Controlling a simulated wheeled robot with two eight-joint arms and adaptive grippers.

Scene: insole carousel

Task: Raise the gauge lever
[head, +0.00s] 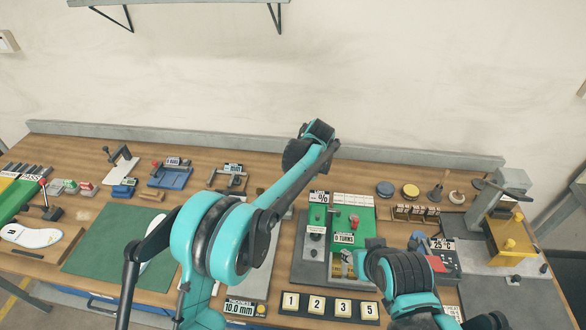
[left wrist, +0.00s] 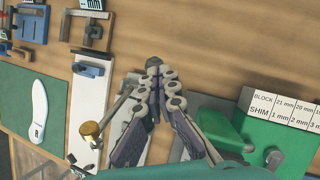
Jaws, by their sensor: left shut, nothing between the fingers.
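In the left wrist view a lever with a brass knob (left wrist: 90,128) and a thin rod stands beside a long pale plate (left wrist: 83,95); I take it for the gauge lever. The lever is hidden behind my left arm in the head view, where the gauge's display (head: 240,308) reads 10.0 mm. My left gripper (left wrist: 153,65) is shut and empty, to the right of the knob, with a gap between them. My left arm hides this gripper in the head view.
A green mat (head: 95,250) lies left of the gauge, with a white insole (left wrist: 39,108) on it. A green fixture (head: 366,222) marked 0 TURNS stands to the right. A row of number tiles (head: 330,306) lies in front. Bare wood (left wrist: 215,50) shows behind the gripper.

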